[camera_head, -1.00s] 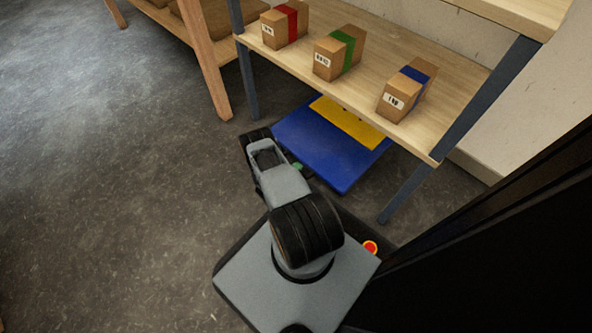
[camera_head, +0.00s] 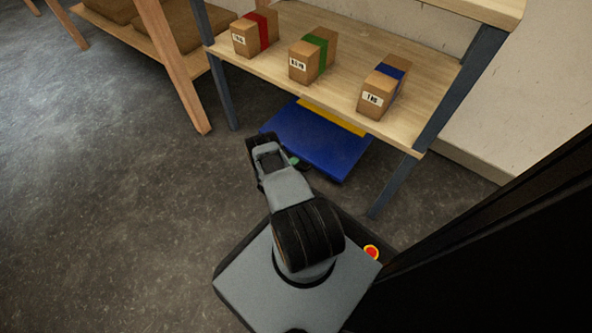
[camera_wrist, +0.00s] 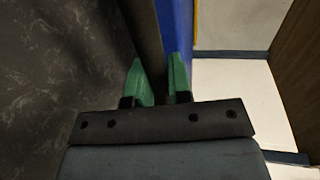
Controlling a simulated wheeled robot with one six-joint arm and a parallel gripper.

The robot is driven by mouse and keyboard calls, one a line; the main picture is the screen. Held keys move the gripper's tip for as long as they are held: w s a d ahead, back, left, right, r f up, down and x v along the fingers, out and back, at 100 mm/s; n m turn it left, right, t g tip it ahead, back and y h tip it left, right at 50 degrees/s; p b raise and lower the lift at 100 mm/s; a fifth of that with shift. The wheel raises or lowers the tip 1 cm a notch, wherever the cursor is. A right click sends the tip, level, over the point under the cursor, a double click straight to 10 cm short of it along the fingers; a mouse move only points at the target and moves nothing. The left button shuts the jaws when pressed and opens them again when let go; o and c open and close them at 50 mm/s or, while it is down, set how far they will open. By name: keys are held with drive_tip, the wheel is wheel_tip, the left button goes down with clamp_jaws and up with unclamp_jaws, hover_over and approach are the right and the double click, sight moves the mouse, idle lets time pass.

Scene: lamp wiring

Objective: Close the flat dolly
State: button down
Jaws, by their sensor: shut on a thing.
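The flat dolly (camera_head: 318,140) is a blue slab with a yellow part at its back. It lies low under the wooden shelf, its front portion sticking out into the room and its back hidden by the shelf. In the wrist view a strip of its blue side (camera_wrist: 178,25) runs away from my gripper. My gripper (camera_wrist: 160,82) has green fingers and is shut on a dark bar-like edge (camera_wrist: 142,35) beside the blue. In the head view the gripper is mostly behind my arm, at the dolly's front left edge.
The shelf (camera_head: 330,85) carries three boxes with red (camera_head: 262,30), green (camera_head: 318,52) and blue (camera_head: 388,78) bands. Its dark legs (camera_head: 222,90) stand on either side of the dolly. A wooden rack (camera_head: 180,70) is at the left. The grey floor (camera_head: 120,210) is clear at left.

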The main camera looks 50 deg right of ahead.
drive_tip(key=shift+w+d, duration=0.1)
drive_tip(key=shift+d, duration=0.2)
drive_tip(key=c, duration=1.3)
unclamp_jaws()
drive_tip(key=shift+d, duration=0.1)
drive_tip(key=shift+o, duration=1.1)
drive_tip(key=shift+a, duration=0.2)
drive_tip(key=p+v, duration=0.4)
drive_tip(key=v, duration=0.9)
drive_tip(key=shift+s+a, duration=0.25)
drive_tip(key=shift+a, duration=0.1)
drive_tip(key=shift+r, duration=0.1)
